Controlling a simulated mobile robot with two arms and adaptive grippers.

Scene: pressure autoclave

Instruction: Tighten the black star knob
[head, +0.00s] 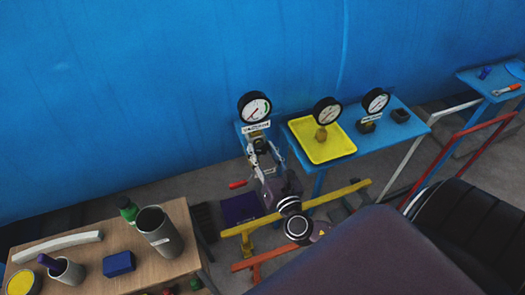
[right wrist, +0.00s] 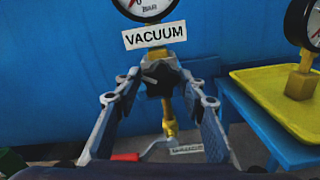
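The black star knob (right wrist: 158,80) sits on brass pipework under the gauge with the "VACUUM" label (right wrist: 155,35). In the head view the knob (head: 259,146) is small and partly covered by my right gripper (head: 261,150). In the right wrist view the gripper's two fingers (right wrist: 160,82) stand apart, one on each side of the knob, with their tips close to its edges. I cannot tell whether they press on it. A lever with a red handle (right wrist: 126,157) lies below the knob. My left gripper is not in view.
A yellow tray (head: 315,153) with a second gauge (head: 326,112) stands on the blue table to the right, beside a third gauge (head: 375,102). A wooden table (head: 75,261) at lower left holds a grey cylinder (head: 157,232) and a blue block (head: 118,263). A yellow rail (head: 345,191) runs below.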

